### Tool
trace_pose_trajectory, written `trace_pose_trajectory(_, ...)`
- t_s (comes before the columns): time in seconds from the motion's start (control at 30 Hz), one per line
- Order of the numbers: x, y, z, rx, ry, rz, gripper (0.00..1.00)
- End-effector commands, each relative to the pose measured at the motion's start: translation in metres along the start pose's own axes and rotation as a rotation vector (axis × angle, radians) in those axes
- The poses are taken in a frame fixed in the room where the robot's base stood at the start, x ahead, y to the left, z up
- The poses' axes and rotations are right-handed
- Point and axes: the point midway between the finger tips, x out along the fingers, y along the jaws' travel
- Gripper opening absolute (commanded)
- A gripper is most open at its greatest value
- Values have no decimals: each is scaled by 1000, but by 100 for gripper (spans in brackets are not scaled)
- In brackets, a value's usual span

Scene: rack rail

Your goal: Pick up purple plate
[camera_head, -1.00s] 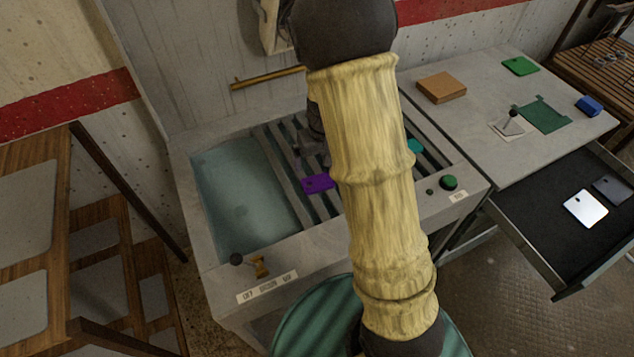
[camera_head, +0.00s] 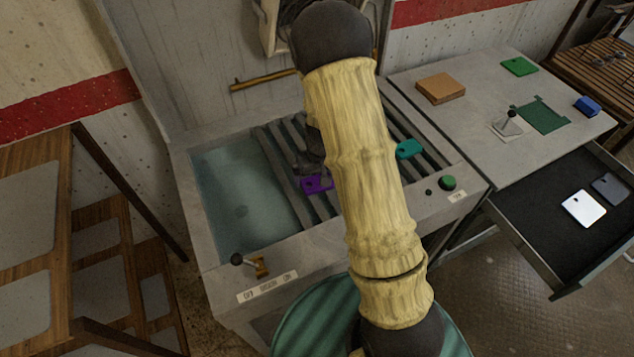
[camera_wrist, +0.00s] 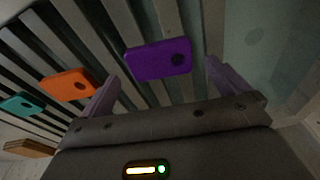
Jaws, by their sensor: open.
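The purple plate (camera_head: 316,184) is a small flat piece with a dark hole near one end, standing among the slats of the rack in the basin unit. In the wrist view the purple plate (camera_wrist: 158,60) lies ahead of and between the two fingers of my gripper (camera_wrist: 162,82). The fingers are apart, with nothing between their tips that I can see being gripped. In the head view my arm hides part of the rack, and my gripper (camera_head: 308,165) shows only partly, dark, just above the plate.
An orange plate (camera_wrist: 68,84) and a teal plate (camera_wrist: 22,104) stand in the same rack; the teal one also shows in the head view (camera_head: 409,149). A water-filled basin (camera_head: 238,195) lies left of the slats. An open drawer (camera_head: 545,225) juts out at right.

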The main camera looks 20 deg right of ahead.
Motion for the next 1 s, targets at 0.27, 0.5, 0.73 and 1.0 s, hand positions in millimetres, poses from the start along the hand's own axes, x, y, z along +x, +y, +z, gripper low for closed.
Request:
trace_pose_trajectory(0.27,28,0,0,2,-1,-1,100)
trace_pose_trajectory(0.5,29,0,0,1,0,-1,100)
trace_pose_trajectory(0.73,29,0,0,1,0,-1,100)
trace_pose_trajectory(1.0,28,0,0,1,0,-1,59)
